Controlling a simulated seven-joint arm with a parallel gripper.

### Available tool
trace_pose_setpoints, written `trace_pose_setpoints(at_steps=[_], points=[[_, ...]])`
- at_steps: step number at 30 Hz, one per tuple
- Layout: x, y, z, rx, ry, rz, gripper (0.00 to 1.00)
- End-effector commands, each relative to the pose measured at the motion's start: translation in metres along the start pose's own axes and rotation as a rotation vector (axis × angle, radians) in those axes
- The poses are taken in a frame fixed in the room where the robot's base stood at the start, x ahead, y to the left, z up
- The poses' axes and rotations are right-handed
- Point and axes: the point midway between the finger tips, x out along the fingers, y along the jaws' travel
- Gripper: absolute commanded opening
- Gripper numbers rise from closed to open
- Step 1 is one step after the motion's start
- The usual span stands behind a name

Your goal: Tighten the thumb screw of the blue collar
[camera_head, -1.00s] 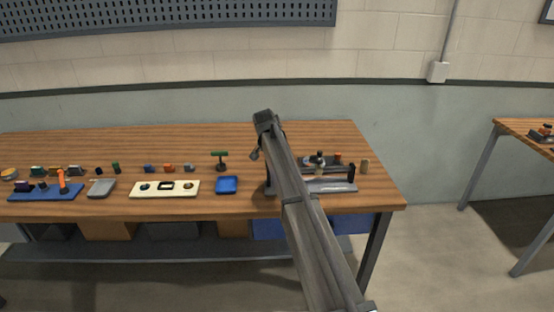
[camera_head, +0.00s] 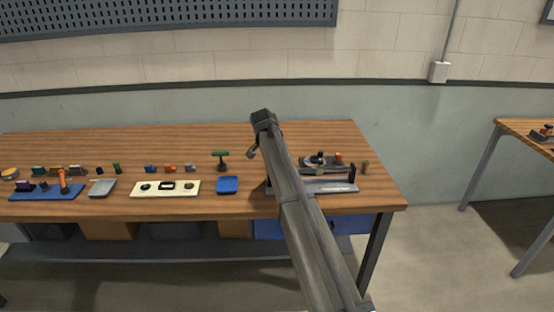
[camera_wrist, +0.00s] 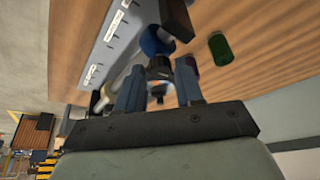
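The blue collar (camera_wrist: 152,42) shows in the wrist view beyond my fingertips, on a fixture with a pale labelled strip (camera_wrist: 112,42). A small dark and grey part (camera_wrist: 158,70), which looks like the thumb screw, lies between the fingers of my gripper (camera_wrist: 160,84). The two fingers stand apart, one on each side of it; I see no clear contact. In the head view the fixture base (camera_head: 330,187) lies at the right end of the bench. My arm hides part of it, and the collar cannot be made out there.
A dark block (camera_wrist: 176,18) stands beside the collar, and a dark green cylinder (camera_wrist: 220,48) stands on the wood nearby. The rear of the bench is clear.

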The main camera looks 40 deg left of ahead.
Motion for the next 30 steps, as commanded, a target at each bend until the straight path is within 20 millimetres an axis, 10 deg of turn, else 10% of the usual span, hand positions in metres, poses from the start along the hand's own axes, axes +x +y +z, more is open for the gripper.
trace_pose_setpoints(at_steps=[17, 30], points=[[-0.011, 0.0, 0.0, -0.001, 0.0, -0.002, 0.52], [-0.092, 0.0, 0.0, 0.0, 0.001, -0.002, 0.52]])
